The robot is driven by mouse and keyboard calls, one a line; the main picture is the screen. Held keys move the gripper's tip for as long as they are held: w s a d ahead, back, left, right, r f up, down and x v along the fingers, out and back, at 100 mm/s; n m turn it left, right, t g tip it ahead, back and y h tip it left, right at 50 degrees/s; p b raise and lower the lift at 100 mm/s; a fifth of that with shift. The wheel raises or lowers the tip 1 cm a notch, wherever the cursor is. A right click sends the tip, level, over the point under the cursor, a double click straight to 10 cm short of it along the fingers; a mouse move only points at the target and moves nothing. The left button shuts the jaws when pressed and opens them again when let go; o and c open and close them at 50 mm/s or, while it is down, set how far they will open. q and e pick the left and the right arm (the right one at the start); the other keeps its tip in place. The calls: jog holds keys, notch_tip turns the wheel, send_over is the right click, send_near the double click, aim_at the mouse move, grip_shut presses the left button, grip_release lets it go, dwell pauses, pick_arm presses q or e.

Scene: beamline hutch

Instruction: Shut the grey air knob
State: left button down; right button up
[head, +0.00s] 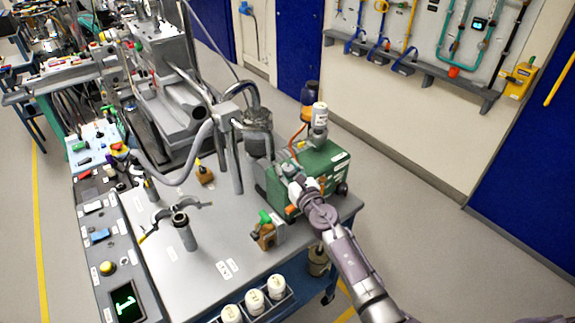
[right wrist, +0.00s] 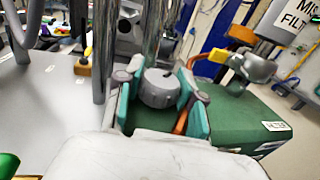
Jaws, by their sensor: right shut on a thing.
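The grey air knob (right wrist: 160,88) is a round grey cap with a dark mark on its top, beside the green pump unit (right wrist: 240,122). My right gripper (right wrist: 160,95) has its teal finger pads on either side of the knob and is shut on it. In the head view my right gripper (head: 301,192) is at the front left end of the green pump unit (head: 325,165), and the gripper mostly hides the knob there. I cannot read the knob's mark clearly. My left gripper is not in view.
A white filter bottle (head: 320,115) stands on the pump. Metal pipes (head: 232,160) rise to its left. A green-topped valve (head: 266,232) and white canisters (head: 254,300) are nearer the table's front edge. The grey tabletop (head: 205,240) has clear room at the middle.

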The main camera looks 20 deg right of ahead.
jog(key=shift+h+p, duration=0.3)
jog(key=shift+h, duration=0.1)
jog(key=shift+m+h+p, duration=0.7)
jog(key=shift+m+h, duration=0.6)
jog(key=shift+h, duration=0.4)
jog(key=shift+a+m+h, duration=0.1)
jog(key=shift+m+h, duration=0.3)
jog(key=shift+h, duration=0.1)
jog(key=shift+f+m+h, duration=0.15)
jog(key=shift+m+h, duration=0.35)
jog(key=shift+h, duration=0.2)
jog(key=m+g+h+b, duration=0.1)
jog(key=m+h+b, duration=0.1)
jog(key=h, duration=0.1)
jog(key=shift+f+h, duration=0.1)
jog(key=shift+h, duration=0.2)
jog(key=shift+m+g+h+b, duration=1.1)
jog(key=shift+m+h, duration=0.1)
jog(key=shift+h, duration=0.3)
jog(key=shift+r, duration=0.2)
